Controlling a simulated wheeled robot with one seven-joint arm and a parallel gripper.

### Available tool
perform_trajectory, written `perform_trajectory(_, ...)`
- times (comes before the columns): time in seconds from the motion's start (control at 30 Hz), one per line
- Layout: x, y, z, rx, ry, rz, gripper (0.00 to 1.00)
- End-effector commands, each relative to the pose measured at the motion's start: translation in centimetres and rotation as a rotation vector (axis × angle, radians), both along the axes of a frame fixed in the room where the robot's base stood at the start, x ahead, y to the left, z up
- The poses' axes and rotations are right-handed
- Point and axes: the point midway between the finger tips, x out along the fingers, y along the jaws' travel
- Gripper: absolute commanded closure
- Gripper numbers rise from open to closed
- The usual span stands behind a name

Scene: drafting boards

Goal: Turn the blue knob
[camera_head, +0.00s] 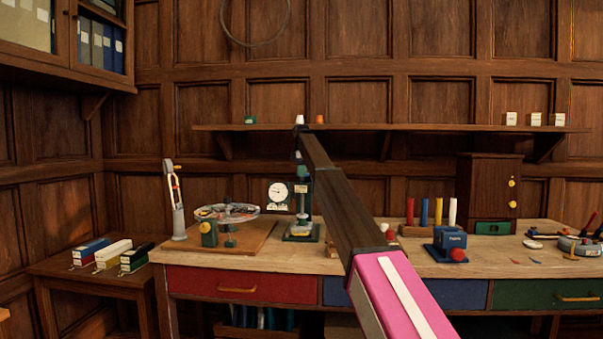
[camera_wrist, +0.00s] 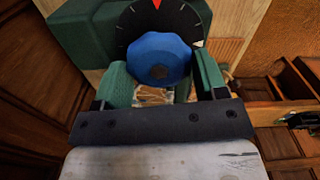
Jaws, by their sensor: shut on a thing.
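The blue knob (camera_wrist: 158,60) shows in the wrist view, round with a scalloped edge. It sits in front of a black dial (camera_wrist: 128,32) with white tick marks and a red mark at the top, on a green housing (camera_wrist: 75,32). My gripper (camera_wrist: 160,68) has its two green-padded fingers on the left and right of the knob, shut on it. The knob cannot be made out there.
A wooden board with a round wheel-like device (camera_head: 228,212) stands left of the green device, and a white clock (camera_head: 278,194) is behind. A blue box with a red knob (camera_head: 450,243) is to the right. A shelf (camera_head: 440,127) runs above the bench (camera_head: 255,262).

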Motion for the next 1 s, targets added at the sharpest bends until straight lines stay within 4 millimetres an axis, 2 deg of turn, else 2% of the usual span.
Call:
perform_trajectory(0.6, 0.22, 0.0, -0.04, 0.001, -0.001, -0.508, 0.58)
perform_trajectory(1.0, 0.27, -0.02, -0.06, 0.001, -0.001, -0.692, 0.58)
